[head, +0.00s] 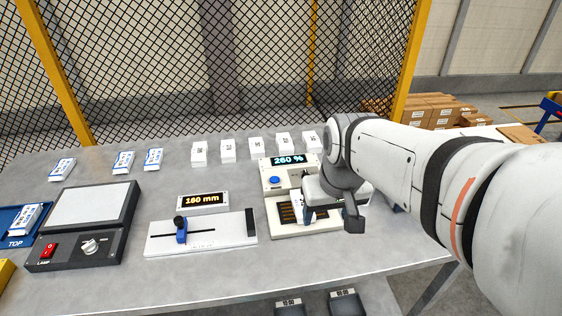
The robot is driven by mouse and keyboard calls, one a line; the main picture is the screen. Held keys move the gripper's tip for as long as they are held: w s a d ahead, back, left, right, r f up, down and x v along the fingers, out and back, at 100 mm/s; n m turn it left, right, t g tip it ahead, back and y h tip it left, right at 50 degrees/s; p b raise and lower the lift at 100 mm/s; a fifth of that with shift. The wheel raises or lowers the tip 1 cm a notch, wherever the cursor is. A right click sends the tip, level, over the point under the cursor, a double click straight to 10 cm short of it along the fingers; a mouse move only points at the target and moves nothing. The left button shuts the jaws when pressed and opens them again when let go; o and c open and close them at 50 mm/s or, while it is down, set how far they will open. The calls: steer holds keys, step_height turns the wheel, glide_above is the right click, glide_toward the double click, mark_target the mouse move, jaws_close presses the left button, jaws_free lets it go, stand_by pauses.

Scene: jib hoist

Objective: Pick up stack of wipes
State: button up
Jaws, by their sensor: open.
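No label in the head view is sharp enough to name the wipes for certain. Several small white stacks with dark marks on top stand in a row at the back of the grey table, among them one at the left end (199,154) and one at the middle (257,147). Flat white packets with blue bands (122,162) lie to their left. My gripper (331,216) is open, pointing down over the right part of a white device (285,232) with a dark slotted plate. The gripper hides part of that device, and I cannot tell whether anything is between its fingers.
A "260 %" display (289,160) stands behind the slotted plate. A white slide gauge (215,236) with a blue slider and a "160 mm" display (203,201) is left of it. A lamp panel (92,204) and blue "TOP" tray (12,243) are far left. Mesh fencing stands behind.

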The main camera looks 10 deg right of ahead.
steer(key=shift+o, duration=1)
steer(key=w+f+g, duration=0.1)
steer(key=w+f, duration=0.1)
steer(key=w, duration=0.8)
steer(key=shift+f+g+b, duration=0.3)
steer(key=shift+f+b, duration=0.1)
steer(key=g, duration=0.1)
glide_above(301, 203)
steer(key=f, duration=0.4)
steer(key=shift+s+d+f, duration=0.1)
steer(key=shift+s, duration=0.25)
steer(key=shift+w+f, duration=0.25)
steer(key=shift+f, duration=0.4)
step_height(301, 203, down, 7)
steer(key=shift+w+d+r+p, duration=0.1)
steer(key=shift+w+p, duration=0.05)
steer(key=shift+p, duration=0.15)
steer(key=shift+c, duration=0.2)
steer(key=c, duration=1.1)
